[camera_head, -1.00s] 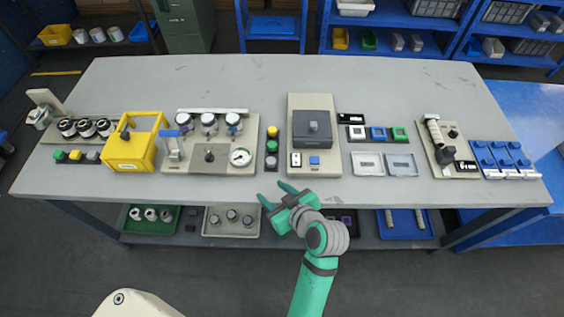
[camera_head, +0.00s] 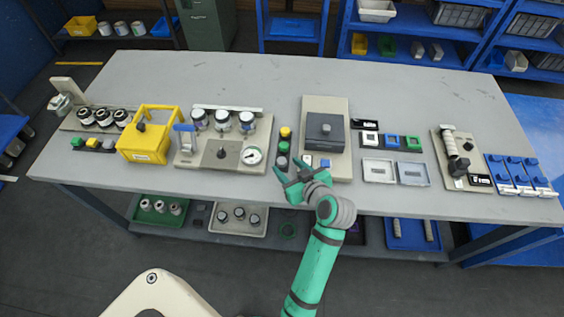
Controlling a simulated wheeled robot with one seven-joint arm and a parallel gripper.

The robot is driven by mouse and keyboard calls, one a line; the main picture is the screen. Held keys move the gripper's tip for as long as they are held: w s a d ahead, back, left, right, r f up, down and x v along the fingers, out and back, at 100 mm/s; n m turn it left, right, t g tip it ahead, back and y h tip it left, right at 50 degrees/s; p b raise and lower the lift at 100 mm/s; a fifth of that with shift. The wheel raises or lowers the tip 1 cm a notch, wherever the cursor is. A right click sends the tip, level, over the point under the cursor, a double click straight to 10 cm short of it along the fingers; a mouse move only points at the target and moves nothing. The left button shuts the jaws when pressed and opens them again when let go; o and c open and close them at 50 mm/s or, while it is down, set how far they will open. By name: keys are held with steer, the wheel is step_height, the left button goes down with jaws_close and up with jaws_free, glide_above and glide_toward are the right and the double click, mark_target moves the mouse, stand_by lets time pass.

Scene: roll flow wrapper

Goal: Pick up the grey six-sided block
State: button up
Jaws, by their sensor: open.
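A small grey block (camera_head: 282,162) is the nearest piece in a black column holder at mid-table, below a green piece (camera_head: 283,147) and a yellow piece (camera_head: 285,132). Another small grey block (camera_head: 108,145) sits at the right end of a low row at the left, beside a yellow and a green one. Both are too small to tell which is six-sided. My gripper (camera_head: 286,169) is open and empty, its fingertips over the table's front part, just on the near side of the column's grey block. Its height above the table cannot be told.
A beige panel with a dark grey box (camera_head: 324,130) stands close to the right of my gripper. A gauge panel (camera_head: 222,155) stands to the left, with a yellow caged box (camera_head: 146,147) beyond it. The back of the grey table (camera_head: 300,78) is clear.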

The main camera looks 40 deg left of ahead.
mark_target(282, 160)
steer(key=shift+x, duration=1.85)
steer(key=c, duration=1.1)
steer(key=shift+w+r, duration=0.1)
